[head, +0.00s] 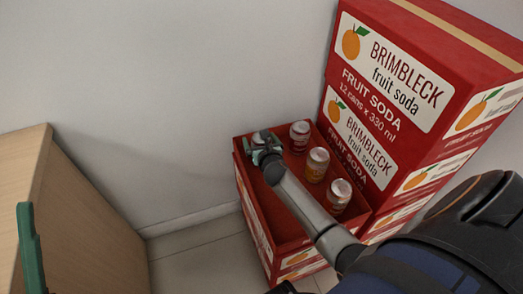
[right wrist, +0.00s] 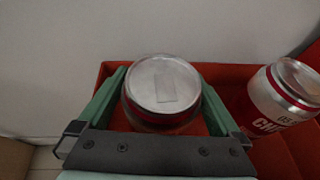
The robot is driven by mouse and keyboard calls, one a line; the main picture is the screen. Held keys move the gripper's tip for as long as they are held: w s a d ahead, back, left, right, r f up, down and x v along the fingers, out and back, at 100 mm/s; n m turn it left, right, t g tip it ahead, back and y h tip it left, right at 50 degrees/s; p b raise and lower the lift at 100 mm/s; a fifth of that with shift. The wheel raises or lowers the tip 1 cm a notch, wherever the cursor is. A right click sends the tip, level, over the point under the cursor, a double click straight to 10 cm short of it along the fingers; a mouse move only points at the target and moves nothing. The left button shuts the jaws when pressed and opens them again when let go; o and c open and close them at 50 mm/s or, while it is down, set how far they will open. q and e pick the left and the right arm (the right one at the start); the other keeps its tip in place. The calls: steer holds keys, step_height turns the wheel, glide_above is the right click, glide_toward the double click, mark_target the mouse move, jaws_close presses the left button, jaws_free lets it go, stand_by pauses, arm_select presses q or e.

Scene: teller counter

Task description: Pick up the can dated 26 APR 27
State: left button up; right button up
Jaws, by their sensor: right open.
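My right gripper (head: 264,150) is over the far left part of an open red box (head: 253,195). In the right wrist view its green fingers (right wrist: 162,108) are open on either side of a can (right wrist: 150,92), seen from above. That can has a silver lid with a pale rectangular patch; no date is readable on it. In the head view this can (head: 258,138) is partly hidden by the gripper. Other cans in the box are a red-and-white one (head: 300,133) and two orange-and-white ones (head: 316,166) (head: 338,197). I cannot tell which is dated 26 APR 27. One green finger of my left gripper (head: 30,250) shows at the left edge.
Red Brimbleck fruit soda boxes (head: 385,75) are stacked right of the open box. A wall (head: 150,80) stands close behind. A wooden cabinet (head: 25,165) is at the left, with clear floor (head: 195,250) between. Another red-and-silver can (right wrist: 278,100) stands right of the fingers.

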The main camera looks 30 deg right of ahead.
steer(key=shift+c, duration=0.4)
steer(key=c, duration=1.5)
steer(key=shift+w, duration=0.1)
jaws_close()
steer(key=shift+r, duration=0.15)
